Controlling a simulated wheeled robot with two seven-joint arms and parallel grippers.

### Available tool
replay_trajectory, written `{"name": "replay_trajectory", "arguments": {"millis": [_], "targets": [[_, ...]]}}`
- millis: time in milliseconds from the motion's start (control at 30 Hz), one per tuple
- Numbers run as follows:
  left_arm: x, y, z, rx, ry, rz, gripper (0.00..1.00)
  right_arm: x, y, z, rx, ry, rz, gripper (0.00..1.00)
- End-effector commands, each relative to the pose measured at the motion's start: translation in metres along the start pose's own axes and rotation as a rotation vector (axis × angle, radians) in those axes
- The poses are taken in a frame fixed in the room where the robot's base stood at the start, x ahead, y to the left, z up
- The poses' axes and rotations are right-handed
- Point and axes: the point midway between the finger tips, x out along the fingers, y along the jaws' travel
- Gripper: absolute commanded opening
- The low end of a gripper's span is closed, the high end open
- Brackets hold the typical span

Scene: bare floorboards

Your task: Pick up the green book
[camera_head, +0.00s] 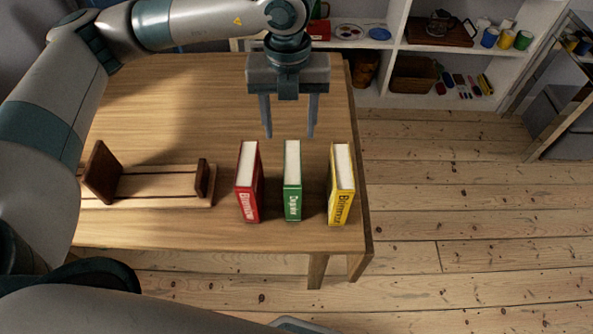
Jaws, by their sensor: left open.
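The green book (292,181) stands upright on the wooden table, its spine facing me, between a red book (248,182) on its left and a yellow book (341,185) on its right. Narrow gaps separate the three books. My left gripper (290,134) points down above the table, just behind and above the green book's far end. Its two fingers are apart with nothing between them, and it does not appear to touch any book. My right gripper is not in view.
A wooden book rack (151,187) with upright ends sits at the table's left. The wooden table (190,232) has clear room behind the books. White shelves (398,64) with cups and small items stand at the back. Bare floorboards (470,190) lie to the right.

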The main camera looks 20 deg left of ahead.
Motion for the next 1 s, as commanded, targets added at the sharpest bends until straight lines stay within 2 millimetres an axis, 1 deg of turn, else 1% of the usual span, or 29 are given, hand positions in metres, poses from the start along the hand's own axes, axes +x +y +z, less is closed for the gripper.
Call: {"name": "replay_trajectory", "arguments": {"millis": [300, 467, 567, 667, 1000], "targets": [[0.000, 0.000, 0.000, 0.000, 0.001, 0.000, 0.53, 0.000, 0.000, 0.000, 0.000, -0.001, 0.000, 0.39], [0.007, 0.000, -0.001, -0.001, 0.003, 0.000, 0.53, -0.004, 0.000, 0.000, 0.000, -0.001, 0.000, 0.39], [0.017, 0.000, -0.001, -0.001, 0.004, 0.001, 0.53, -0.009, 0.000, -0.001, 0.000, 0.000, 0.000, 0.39], [0.031, 0.000, -0.001, 0.000, 0.005, 0.001, 0.53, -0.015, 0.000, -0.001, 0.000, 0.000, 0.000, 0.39], [0.091, 0.000, -0.001, 0.000, 0.005, 0.001, 0.53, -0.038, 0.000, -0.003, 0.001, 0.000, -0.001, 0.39]]}}
